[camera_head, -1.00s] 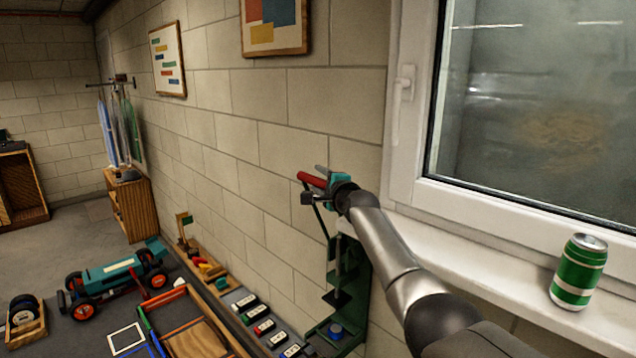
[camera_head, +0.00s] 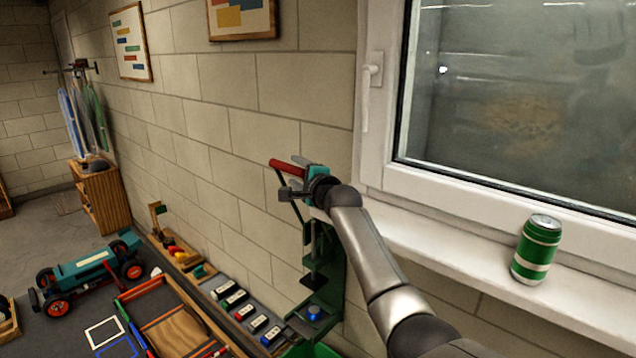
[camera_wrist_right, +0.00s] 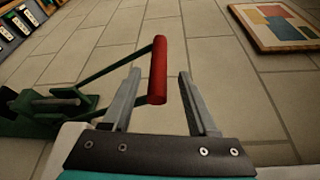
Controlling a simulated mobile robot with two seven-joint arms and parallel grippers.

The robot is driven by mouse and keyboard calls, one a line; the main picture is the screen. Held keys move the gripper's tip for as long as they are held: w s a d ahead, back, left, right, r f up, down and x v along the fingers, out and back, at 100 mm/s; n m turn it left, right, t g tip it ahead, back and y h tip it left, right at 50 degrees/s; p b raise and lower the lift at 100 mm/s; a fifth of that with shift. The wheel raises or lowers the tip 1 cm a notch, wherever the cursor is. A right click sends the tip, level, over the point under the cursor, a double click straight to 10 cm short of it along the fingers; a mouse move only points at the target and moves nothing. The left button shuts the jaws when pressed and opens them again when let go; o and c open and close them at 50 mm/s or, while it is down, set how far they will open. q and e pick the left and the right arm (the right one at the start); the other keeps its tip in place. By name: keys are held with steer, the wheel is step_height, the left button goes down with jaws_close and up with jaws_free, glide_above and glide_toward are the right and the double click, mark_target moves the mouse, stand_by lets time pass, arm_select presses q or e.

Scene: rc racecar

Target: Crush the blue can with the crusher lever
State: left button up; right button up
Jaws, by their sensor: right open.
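The can crusher (camera_head: 331,272) is a dark green frame against the wall below the window sill, with its arm raised. Its lever ends in a red handle (camera_head: 287,166), also large in the right wrist view (camera_wrist_right: 158,75). The blue can (camera_head: 314,313) is at the bottom of the crusher; only its small blue top shows clearly. My right gripper (camera_head: 292,180) is open at the lever's upper end. In the right wrist view, the handle's near end lies between the two spread fingers, with visible gaps. My left gripper is not in view.
A green and white can (camera_head: 537,250) stands on the window sill (camera_head: 430,245). Several labelled blocks (camera_head: 243,312) lie in a row left of the crusher. A teal toy car (camera_head: 90,270) stands farther left. The wall runs close behind the lever.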

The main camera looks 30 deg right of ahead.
steer(key=s+r, duration=0.1)
steer(key=s, duration=1)
steer(key=shift+d, duration=0.1)
stand_by(0.5)
